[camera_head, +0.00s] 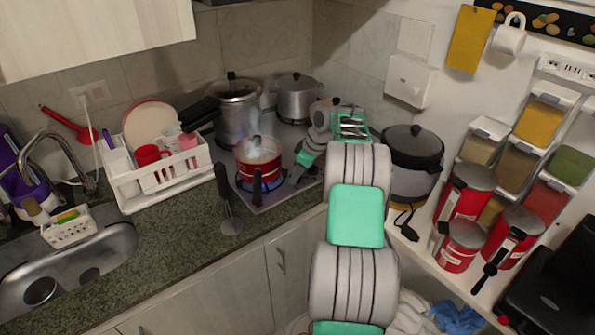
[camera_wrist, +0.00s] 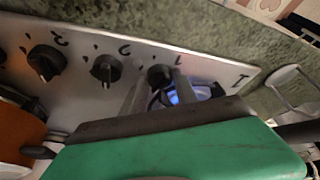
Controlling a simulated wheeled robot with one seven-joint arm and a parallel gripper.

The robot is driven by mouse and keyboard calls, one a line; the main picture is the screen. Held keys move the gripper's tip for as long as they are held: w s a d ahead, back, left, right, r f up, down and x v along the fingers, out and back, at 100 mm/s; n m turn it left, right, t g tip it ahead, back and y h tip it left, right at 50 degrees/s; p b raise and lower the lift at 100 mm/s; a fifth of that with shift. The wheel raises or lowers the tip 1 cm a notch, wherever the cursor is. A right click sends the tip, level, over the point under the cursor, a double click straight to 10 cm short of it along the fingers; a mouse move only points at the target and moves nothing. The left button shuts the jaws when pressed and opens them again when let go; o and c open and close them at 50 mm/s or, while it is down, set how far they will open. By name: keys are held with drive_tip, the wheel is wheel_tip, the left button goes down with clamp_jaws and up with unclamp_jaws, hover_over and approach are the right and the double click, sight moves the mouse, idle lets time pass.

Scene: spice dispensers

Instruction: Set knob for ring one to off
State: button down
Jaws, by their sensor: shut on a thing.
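The stove panel (camera_wrist: 215,66) shows slanted across the wrist view, with black knobs in a row. The knob for ring one (camera_wrist: 160,74) is beside the mark 1, and my gripper (camera_wrist: 159,88) is shut on it, one finger on each side. The fingers hide part of this knob, so I cannot tell its exact setting. A knob marked 2 (camera_wrist: 106,69) and a knob marked 3 (camera_wrist: 45,62) stand to its left. A blue glow (camera_wrist: 186,92) shows by the right finger. In the head view my gripper (camera_head: 298,173) is at the stove's right front.
A red pot (camera_head: 259,158) steams on the stove, with taller metal pots (camera_head: 238,112) behind. A black-lidded cooker (camera_head: 412,150) stands right of my arm. A white dish rack (camera_head: 165,175) is to the left.

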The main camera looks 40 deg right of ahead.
drive_tip(key=shift+d+r+n+y+p, duration=0.25)
drive_tip(key=shift+n+y+p, duration=0.15)
drive_tip(key=shift+n+p, duration=0.7)
drive_tip(key=shift+w+f+n+g+p, duration=0.1)
drive_tip(key=shift+n+g+p, duration=0.2)
drive_tip(key=shift+n+p, duration=0.3)
drive_tip(key=c, duration=0.9)
unclamp_jaws()
drive_tip(key=shift+f, duration=0.1)
drive_tip(key=shift+c, duration=0.2)
drive_tip(key=p+v, duration=0.2)
drive_tip(key=v, duration=0.5)
drive_tip(key=shift+d+r+p, duration=0.15)
drive_tip(key=shift+r+p, duration=0.15)
drive_tip(key=shift+r, duration=0.05)
